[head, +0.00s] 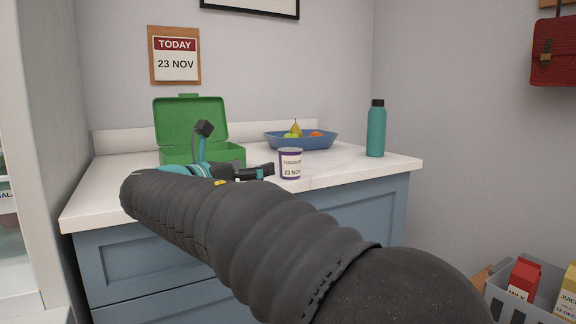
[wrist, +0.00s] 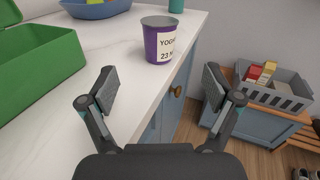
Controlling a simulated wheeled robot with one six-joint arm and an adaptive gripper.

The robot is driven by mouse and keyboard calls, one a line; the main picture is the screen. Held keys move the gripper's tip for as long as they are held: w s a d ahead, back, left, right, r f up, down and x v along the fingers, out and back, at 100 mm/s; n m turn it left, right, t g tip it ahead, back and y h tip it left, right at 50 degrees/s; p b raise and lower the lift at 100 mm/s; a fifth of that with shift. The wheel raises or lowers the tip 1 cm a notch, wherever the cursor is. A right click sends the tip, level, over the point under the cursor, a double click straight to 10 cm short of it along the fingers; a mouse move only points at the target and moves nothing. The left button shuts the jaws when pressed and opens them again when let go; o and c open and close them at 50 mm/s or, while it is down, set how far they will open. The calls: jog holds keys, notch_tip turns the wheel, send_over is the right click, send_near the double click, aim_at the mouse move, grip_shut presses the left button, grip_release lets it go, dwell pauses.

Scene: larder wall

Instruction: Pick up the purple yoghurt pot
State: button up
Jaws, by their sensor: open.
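The purple yoghurt pot (head: 291,164) stands upright on the white worktop near its front edge, with a pale label that reads 23 NOV. In the wrist view the pot (wrist: 158,42) stands ahead of my gripper (wrist: 160,82), near the worktop's edge. My gripper is open and empty, its two fingers spread wide, with the pot beyond the fingertips and not touching them. In the head view my gripper (head: 262,172) is just left of the pot, partly hidden behind my arm.
A green open lunchbox (head: 190,120) stands left of the pot. A blue fruit bowl (head: 300,141) and a teal bottle (head: 376,130) stand farther back. A grey crate (wrist: 270,90) with cartons sits lower at the right. The worktop (head: 340,165) between pot and bottle is clear.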

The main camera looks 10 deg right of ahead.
aim_at(283, 159)
jog(key=x, duration=1.3)
jog(key=shift+w+d+f, duration=0.1)
jog(key=shift+w+d, duration=0.1)
jog(key=c, duration=1.5)
